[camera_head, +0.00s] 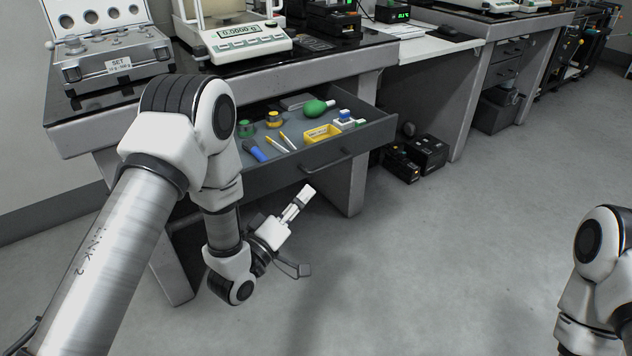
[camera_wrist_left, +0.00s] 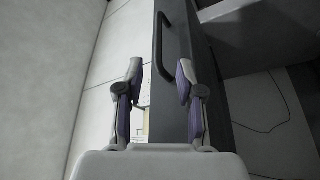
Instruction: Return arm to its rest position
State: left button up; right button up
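My left arm comes in from the left in the head view and bends down in front of the weighing table. My left gripper (camera_head: 301,236) hangs below and in front of the open drawer (camera_head: 300,165), with its fingers spread and nothing between them. In the left wrist view, the two fingers of the left gripper (camera_wrist_left: 160,76) are apart, with the drawer front (camera_wrist_left: 178,35) and its handle (camera_wrist_left: 161,50) showing beyond them. Part of my right arm (camera_head: 597,260) shows at the right edge of the head view. Its gripper is out of view.
The drawer holds a green bulb (camera_head: 314,108), a yellow tray (camera_head: 322,133), a blue item (camera_head: 258,154) and other small tools. A balance (camera_head: 248,42) and a weight set case (camera_head: 106,52) stand on the table (camera_head: 150,85). Black boxes (camera_head: 427,152) lie on the floor. The floor in front is clear.

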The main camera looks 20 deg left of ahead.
pick_arm(q)
jog(key=shift+s+a+f, duration=0.1)
jog(key=shift+s, duration=0.25)
jog(key=s+f+m+g+y, duration=0.1)
jog(key=s+f+g, duration=0.25)
jog(key=f, duration=0.35)
jog(key=s+a+f+g+y, duration=0.1)
jog(key=s+f+g+y, duration=0.15)
jog(key=s+f, duration=0.4)
jog(key=s+f+m+g, duration=0.1)
jog(key=s+f+g, duration=0.15)
jog(key=f, duration=0.55)
jog(key=s+a+f+m+g+y, duration=0.1)
jog(key=s+a+f+m+g, duration=0.2)
jog(key=s+g, duration=0.5)
jog(key=s+a+f+m+g+y, duration=0.1)
jog(key=s+f+m+g+y, duration=0.2)
jog(key=s, duration=0.8)
notch_tip(320, 180, up, 29)
jog(key=h+p, duration=0.1)
jog(key=p, duration=2.9)
jog(key=shift+p, duration=0.3)
